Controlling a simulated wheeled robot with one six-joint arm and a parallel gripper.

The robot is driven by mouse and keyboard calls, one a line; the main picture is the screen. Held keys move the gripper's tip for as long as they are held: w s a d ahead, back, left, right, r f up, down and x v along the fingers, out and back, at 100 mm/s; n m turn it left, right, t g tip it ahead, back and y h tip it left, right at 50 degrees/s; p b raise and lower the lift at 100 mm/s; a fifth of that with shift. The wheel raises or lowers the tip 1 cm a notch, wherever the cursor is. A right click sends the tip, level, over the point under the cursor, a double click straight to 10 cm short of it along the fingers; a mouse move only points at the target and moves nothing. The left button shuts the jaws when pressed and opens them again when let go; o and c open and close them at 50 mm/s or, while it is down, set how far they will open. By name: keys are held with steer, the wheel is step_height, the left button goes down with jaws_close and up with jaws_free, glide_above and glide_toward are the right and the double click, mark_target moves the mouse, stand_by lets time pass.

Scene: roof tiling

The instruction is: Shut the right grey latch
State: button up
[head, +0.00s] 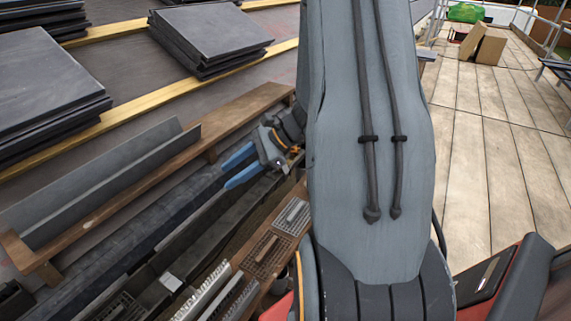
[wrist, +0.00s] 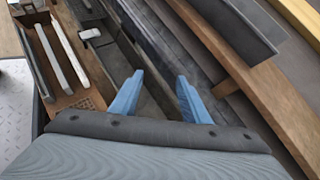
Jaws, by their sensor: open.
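My gripper (head: 228,176) has two blue fingers. They are spread apart with nothing between them, over the long dark trough beside the wooden rail. In the wrist view my gripper (wrist: 160,77) also shows open, with dark trough surfaces below and between the fingers. A small light grey piece (head: 171,283) sits at the trough's edge. It also shows in the wrist view (wrist: 95,35), ahead and left of the fingers and apart from them. I cannot tell whether it is a latch. No right grey latch can be made out clearly, nor whether one is open.
A wooden rail (head: 232,112) runs alongside the trough with grey angled strips (head: 105,180). A wooden tray (head: 262,255) holds grey bars and grids close to the trough. Stacks of dark tiles (head: 212,38) lie on battens behind. Bare decking (head: 500,130) is at right.

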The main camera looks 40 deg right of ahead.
steer(key=d+f+m+t+h+b, duration=0.1)
steer(key=d+f+m+t, duration=0.15)
steer(key=d, duration=0.55)
steer(key=d+f+m+t+h, duration=0.1)
steer(key=d+f+m+t, duration=0.2)
steer(key=d, duration=0.4)
steer(key=m+t+h, duration=0.2)
steer(key=m+h, duration=0.1)
steer(key=m, duration=0.2)
glide_toward(286, 169)
step_height(286, 169, up, 3)
steer(key=w, duration=0.2)
steer(key=b+x, duration=0.1)
steer(key=x, duration=0.1)
steer(key=b+x, duration=0.1)
steer(key=x, duration=0.2)
steer(key=b+x, duration=0.1)
steer(key=x, duration=0.1)
steer(key=shift+w+a+f, duration=0.2)
steer(key=shift+a, duration=0.25)
steer(key=c, duration=1.1)
steer(key=shift+o, duration=0.2)
